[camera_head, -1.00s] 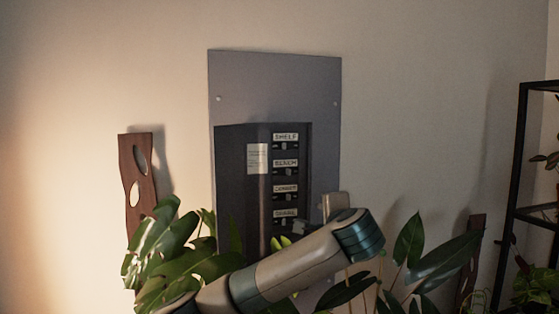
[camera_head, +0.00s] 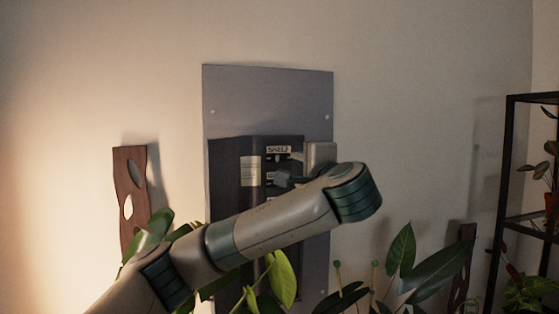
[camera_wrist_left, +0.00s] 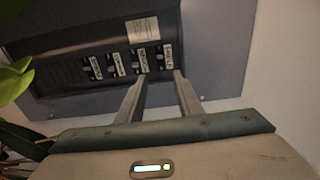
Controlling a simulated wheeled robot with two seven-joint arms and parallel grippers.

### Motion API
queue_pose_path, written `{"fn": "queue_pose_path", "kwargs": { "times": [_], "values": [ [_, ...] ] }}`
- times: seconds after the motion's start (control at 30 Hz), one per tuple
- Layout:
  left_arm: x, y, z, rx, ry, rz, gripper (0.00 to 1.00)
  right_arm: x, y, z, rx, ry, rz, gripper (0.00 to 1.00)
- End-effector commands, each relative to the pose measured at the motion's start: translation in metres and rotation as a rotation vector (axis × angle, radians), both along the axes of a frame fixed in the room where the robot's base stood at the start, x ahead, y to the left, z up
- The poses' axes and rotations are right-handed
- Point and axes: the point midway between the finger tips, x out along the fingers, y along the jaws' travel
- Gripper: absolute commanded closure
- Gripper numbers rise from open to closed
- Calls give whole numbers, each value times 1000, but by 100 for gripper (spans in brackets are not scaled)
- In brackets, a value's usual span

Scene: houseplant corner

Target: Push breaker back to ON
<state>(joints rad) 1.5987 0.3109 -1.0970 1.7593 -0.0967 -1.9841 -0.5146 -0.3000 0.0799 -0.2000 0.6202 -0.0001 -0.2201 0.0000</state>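The grey breaker panel (camera_head: 268,98) is on the wall, with a dark recessed box (camera_head: 228,160) in it. A column of labelled breakers shows in the left wrist view (camera_wrist_left: 125,64). The top label reads SHELF (camera_head: 279,149); my arm hides the lower ones in the head view. Toggle positions are too small to tell. My left gripper (camera_head: 284,179) is at the upper breakers. In the left wrist view its two fingers (camera_wrist_left: 161,77) are apart with nothing between them, tips by the SHELF and adjacent breakers. I cannot tell whether they touch. My right gripper is not in view.
A white note (camera_head: 250,170) is left of the breakers. A brown wavy wooden piece (camera_head: 130,195) stands at left. Plant leaves (camera_head: 282,278) rise below the panel and at right (camera_head: 400,250). A black shelf (camera_head: 495,215) with plants stands at far right.

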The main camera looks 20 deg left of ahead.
Motion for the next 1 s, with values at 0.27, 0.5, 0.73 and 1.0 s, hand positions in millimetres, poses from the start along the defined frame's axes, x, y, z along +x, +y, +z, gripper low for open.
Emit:
{"fn": "queue_pose_path", "kwargs": {
  "times": [0.27, 0.5, 0.73, 1.0],
  "values": [
    [25, 16, 4, 1, 3, 3, 67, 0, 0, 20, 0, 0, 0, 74],
    [61, 39, 5, 0, 4, 4, 67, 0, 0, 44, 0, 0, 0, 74],
    [96, 61, 5, 0, 2, 4, 67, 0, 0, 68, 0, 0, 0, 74],
    [130, 81, 3, 0, 2, 3, 67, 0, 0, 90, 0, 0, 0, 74]
  ]
}}
